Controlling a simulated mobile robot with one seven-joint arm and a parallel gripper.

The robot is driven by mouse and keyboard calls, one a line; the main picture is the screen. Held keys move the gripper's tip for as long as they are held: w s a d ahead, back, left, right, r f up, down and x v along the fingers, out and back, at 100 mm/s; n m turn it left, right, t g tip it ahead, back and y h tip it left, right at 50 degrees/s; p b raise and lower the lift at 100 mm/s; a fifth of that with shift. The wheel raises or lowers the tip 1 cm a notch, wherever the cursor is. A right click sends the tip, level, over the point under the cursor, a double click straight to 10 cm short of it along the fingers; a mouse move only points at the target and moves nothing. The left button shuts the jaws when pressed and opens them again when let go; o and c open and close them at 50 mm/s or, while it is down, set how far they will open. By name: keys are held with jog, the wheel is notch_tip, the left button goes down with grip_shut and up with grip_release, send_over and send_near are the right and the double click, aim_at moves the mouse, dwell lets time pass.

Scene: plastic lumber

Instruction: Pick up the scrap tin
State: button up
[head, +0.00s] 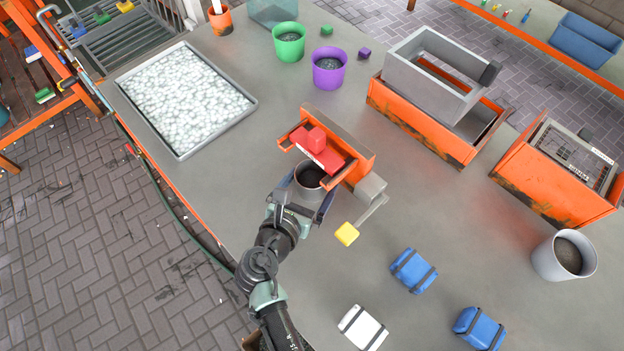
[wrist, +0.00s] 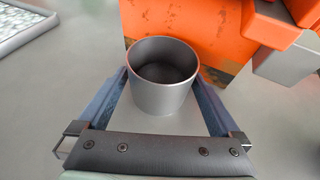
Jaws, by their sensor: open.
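A grey metal tin (head: 304,190), open at the top with a dark inside, stands upright on the grey table in front of the orange block stand. It also shows in the wrist view (wrist: 160,98). My gripper (head: 306,203) is open around it, with one blue-grey finger on each side. In the wrist view the fingers (wrist: 160,85) flank the tin, and I cannot tell whether either one touches it. A second, larger grey tin (head: 545,262) with dark contents stands at the far right of the table.
The orange stand (head: 352,158) holding red blocks is close behind the tin. A yellow block (head: 346,234) and blue bundles (head: 412,271) lie to the right. A tray of white pellets (head: 185,100) is back left. Green (head: 289,47) and purple (head: 329,75) cups stand behind.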

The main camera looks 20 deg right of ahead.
jog(key=c, duration=1.2)
jog(key=shift+c, duration=0.3)
jog(key=shift+r, duration=0.15)
